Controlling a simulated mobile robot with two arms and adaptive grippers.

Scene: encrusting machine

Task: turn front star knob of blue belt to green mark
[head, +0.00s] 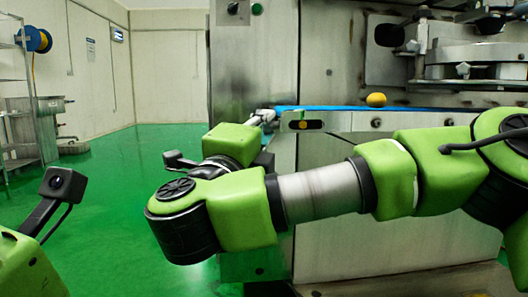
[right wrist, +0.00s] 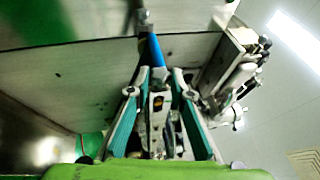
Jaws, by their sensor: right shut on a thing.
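The blue belt (head: 340,108) runs along the front of the steel machine in the head view; its end also shows in the right wrist view (right wrist: 151,52). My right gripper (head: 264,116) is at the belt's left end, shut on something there. In the right wrist view, its fingers (right wrist: 158,88) are around metal parts below the blue end. The star knob cannot be made out clearly; the gripper hides that spot. The green mark cannot be told apart. My left arm shows at the lower left of the head view, but its gripper is out of frame.
A dark slot with a small orange part (head: 303,125) is in the belt's side plate. An orange ball (head: 376,100) sits on the belt. A wire rack (head: 20,105) and steel vessel (head: 52,105) stand at the far left. The green floor (head: 120,165) between is clear.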

